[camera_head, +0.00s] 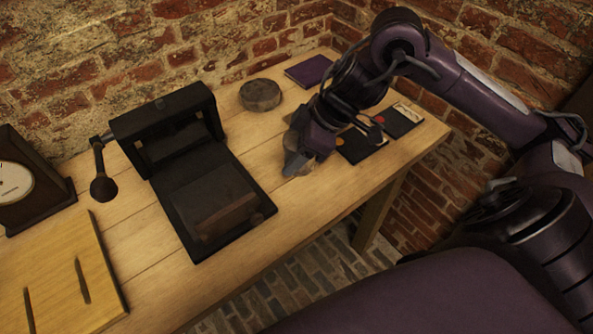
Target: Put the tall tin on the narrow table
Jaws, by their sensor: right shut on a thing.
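The narrow table (140,240) is a light wooden top along the brick wall. My right gripper (298,163) is low over its right part, pointing down, shut on a small greyish thing that it mostly hides. This appears to be the tall tin, but its full shape cannot be seen. I cannot tell whether it touches the tabletop. My left gripper is not in view.
A black hand press (180,135) with a crank stands mid-table. A clock (17,182) and slotted board (65,275) are at left. A round flat grey object (261,95), a purple book (309,71) and dark cards (398,121) lie around my gripper.

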